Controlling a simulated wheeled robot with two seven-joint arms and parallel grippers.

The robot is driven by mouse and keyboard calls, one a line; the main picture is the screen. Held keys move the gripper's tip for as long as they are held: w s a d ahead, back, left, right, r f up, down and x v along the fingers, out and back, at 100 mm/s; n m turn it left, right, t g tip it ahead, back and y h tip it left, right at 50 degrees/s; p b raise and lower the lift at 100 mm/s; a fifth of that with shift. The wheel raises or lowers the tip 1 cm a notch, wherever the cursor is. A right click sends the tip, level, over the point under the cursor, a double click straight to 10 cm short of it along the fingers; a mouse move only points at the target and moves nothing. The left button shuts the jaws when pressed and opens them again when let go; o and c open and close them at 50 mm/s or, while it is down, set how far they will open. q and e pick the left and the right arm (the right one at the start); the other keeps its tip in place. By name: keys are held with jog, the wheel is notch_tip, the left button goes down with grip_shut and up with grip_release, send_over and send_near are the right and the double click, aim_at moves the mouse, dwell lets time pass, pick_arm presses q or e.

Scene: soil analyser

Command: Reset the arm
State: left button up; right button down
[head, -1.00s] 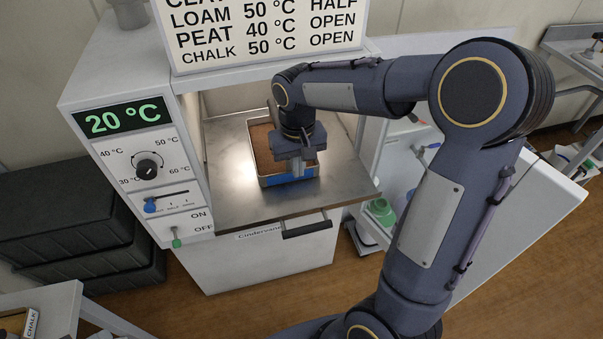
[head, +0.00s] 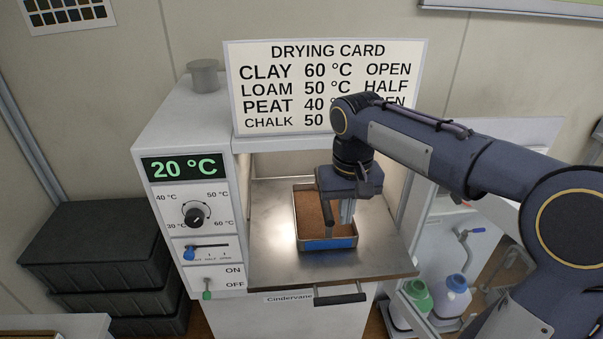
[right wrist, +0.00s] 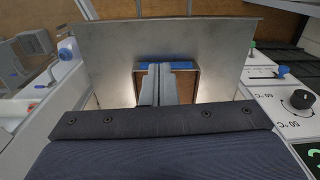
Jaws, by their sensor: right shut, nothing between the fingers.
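My right gripper (head: 346,212) is shut with nothing between its fingers. In the head view it points down over a tray of brown soil (head: 313,211) with a blue front edge, and hides part of it. The tray sits on the metal shelf (head: 270,255) of the white drying machine. In the right wrist view the shut fingers (right wrist: 159,82) show in front of the tray's blue edge (right wrist: 180,65). I cannot tell whether the fingertips touch the tray. My left gripper is not in view.
The machine's panel has a 20 °C display (head: 181,168), a black dial (head: 196,214), a blue slider (head: 189,253) and a green switch (head: 207,291). The drying card (head: 290,80) stands on top. Black crates (head: 95,250) are at left; bottles (head: 455,295) at right.

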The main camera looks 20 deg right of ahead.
jog(key=s+a+f+t+y, duration=0.2)
jog(key=s+f, duration=0.1)
jog(key=s, duration=0.6)
jog(key=s+a+f+t+y, duration=0.1)
jog(key=s+a+f+t, duration=0.1)
jog(key=s, duration=0.8)
jog(key=shift+a+f+t+y, duration=0.15)
jog(key=shift+f+t+y, duration=0.25)
jog(key=shift+f+t, duration=0.4)
